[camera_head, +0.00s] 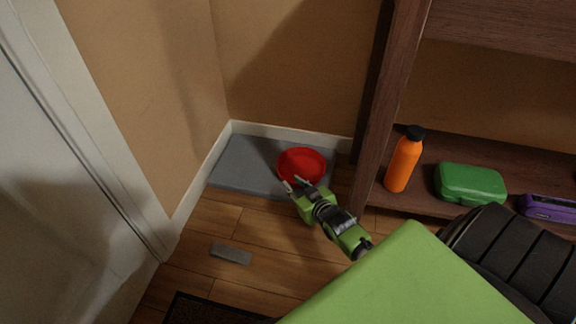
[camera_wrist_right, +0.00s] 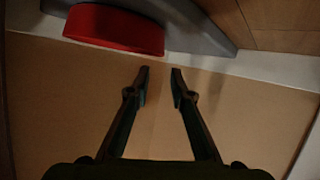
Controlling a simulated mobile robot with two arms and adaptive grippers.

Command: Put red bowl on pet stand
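The red bowl (camera_head: 301,163) rests on the right part of the flat grey pet stand (camera_head: 240,163), in the corner on the floor. My right gripper (camera_head: 293,184) is at the near side of the bowl; whether it touches it I cannot tell. In the right wrist view the bowl (camera_wrist_right: 115,28) is at upper left on the grey stand (camera_wrist_right: 195,28), outside the fingers. There the right gripper (camera_wrist_right: 160,72) has its two fingers apart with nothing between them. My left gripper is not in view.
A wooden shelf (camera_head: 375,110) stands to the right, with an orange bottle (camera_head: 402,165), a green box (camera_head: 470,184) and a purple case (camera_head: 550,207). A small grey block (camera_head: 230,254) lies on the floor. A white door (camera_head: 60,200) is at left, and a dark mat (camera_head: 215,309) lies below.

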